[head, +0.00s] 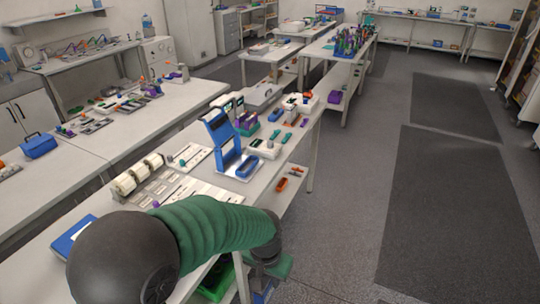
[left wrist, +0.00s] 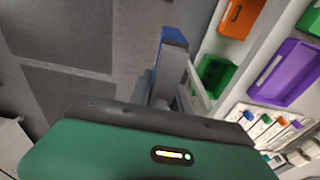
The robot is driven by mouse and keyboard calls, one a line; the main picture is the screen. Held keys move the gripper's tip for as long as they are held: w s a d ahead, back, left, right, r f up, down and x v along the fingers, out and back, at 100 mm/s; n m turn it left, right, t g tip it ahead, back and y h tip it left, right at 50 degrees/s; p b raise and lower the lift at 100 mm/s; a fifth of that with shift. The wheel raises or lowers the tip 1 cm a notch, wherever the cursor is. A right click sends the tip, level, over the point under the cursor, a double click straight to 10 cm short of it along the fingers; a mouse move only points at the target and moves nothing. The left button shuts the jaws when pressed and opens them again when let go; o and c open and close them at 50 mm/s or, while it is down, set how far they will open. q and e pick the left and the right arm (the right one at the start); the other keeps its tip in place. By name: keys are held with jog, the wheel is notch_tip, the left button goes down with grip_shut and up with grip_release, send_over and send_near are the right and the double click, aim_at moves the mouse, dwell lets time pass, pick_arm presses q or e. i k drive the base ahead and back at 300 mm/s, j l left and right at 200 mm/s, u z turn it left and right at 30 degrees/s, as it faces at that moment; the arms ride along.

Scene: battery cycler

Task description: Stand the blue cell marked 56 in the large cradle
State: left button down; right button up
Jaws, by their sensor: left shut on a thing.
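My left gripper (head: 266,272) hangs beyond the table's front edge, at the end of the green-sleeved arm. In the left wrist view the gripper (left wrist: 165,88) is shut on a narrow blue-topped thing (left wrist: 174,36), which looks like the blue cell. A bit of blue also shows below the gripper in the head view. Its marking cannot be read, and the gripper hides much of it. I cannot tell which holder is the large cradle. A blue upright stand (head: 222,132) and a rack with several white cylinders (head: 140,174) are on the table. My right gripper is not in view.
A lower shelf bears an orange bin (left wrist: 238,18), a green bin (left wrist: 214,72) and a purple bin (left wrist: 288,70) near the gripper. Small parts crowd the tabletop. Open floor with dark mats (head: 445,215) lies to the right.

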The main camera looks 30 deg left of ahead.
aim_at(246, 168)
jog(key=i+l+u, duration=0.2)
jog(key=i+u, duration=0.25)
jog(key=i, duration=0.4)
jog(key=i+l+u, duration=0.45)
jog(key=i, duration=0.4)
jog(key=i+l+u, duration=0.45)
jog(key=i+l, duration=0.25)
jog(key=l, duration=0.1)
